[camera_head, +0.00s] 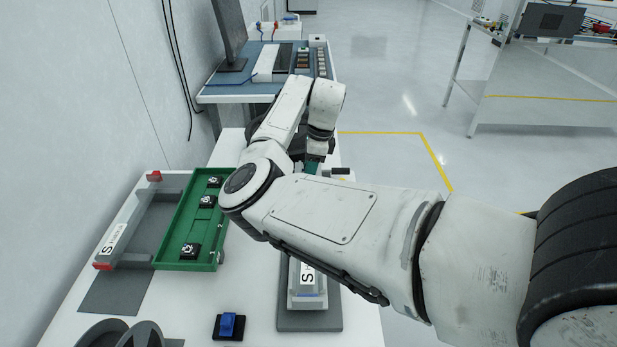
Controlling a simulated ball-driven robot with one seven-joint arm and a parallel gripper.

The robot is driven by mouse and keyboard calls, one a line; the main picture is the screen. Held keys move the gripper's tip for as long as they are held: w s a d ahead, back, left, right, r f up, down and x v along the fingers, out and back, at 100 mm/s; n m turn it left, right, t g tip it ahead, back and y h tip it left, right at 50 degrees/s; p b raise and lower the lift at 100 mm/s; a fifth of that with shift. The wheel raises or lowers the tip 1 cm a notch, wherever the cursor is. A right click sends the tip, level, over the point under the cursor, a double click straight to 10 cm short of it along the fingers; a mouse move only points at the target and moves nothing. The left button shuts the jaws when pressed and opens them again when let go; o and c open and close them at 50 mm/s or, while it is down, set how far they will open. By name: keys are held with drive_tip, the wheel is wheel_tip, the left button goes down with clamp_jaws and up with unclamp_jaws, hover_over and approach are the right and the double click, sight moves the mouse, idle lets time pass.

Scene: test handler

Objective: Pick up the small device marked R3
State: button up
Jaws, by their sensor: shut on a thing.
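A green tray (161,254) at the left holds 3 small black devices with pale round tops. One device (214,182) is at the far end, one (207,201) just nearer, and one (190,250) near the front. No R3 mark is readable on any of them. My gripper (312,167) is right of the tray's far end, mostly hidden behind my arm. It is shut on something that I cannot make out. Its fingertips and what lies beneath them are hidden.
A grey fixture (308,300) labelled S stands partly under my arm. Another grey fixture (140,222) is left of the tray. A blue-topped block (228,325) sits in front. A blue workbench (232,92) with a monitor stands behind.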

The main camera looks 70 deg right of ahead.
drive_tip(key=shift+r+p, duration=1.25)
drive_tip(key=shift+r, duration=0.3)
